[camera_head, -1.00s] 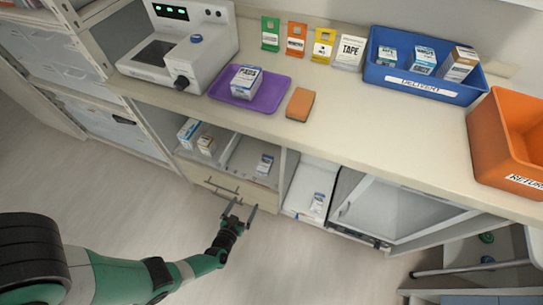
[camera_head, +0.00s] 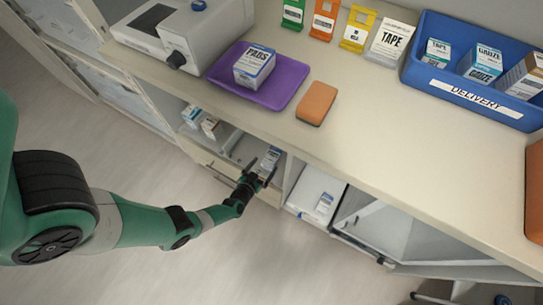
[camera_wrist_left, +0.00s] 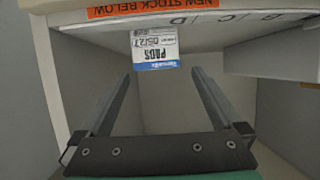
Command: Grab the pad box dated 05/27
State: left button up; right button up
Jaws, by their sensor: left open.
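A small white and blue pad box (camera_wrist_left: 155,50) shows in the left wrist view, its label upside down and reading PADS and 05/27. In the head view, a small box (camera_head: 270,157) sits in the open compartment under the counter, just beyond my left gripper (camera_head: 261,178). My left gripper is open and empty in the left wrist view (camera_wrist_left: 161,75), its fingers pointing toward the box with the box just ahead of the gap. Another box marked PADS (camera_head: 254,67) stands on the purple tray (camera_head: 283,95); its date is too small to read. My right gripper is out of view.
An orange NEW STOCK BELOW strip (camera_wrist_left: 152,8) runs above the compartment. Other small boxes (camera_head: 200,121) stand at its left. The counter holds an orange sponge (camera_head: 316,103) and a blue DELIVERY bin (camera_head: 477,92).

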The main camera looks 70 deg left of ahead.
aim_at(270, 159)
pick_arm(q)
jog(key=shift+w+a+f+b, duration=0.2)
jog(key=shift+w+b, duration=0.1)
jog(key=shift+b, duration=0.1)
jog(key=b+x, duration=0.3)
jog(key=x, duration=0.1)
jog(key=shift+w, duration=0.25)
jog(key=shift+w+a, duration=0.15)
jog(key=shift+r, duration=0.15)
jog(key=c, duration=1.4)
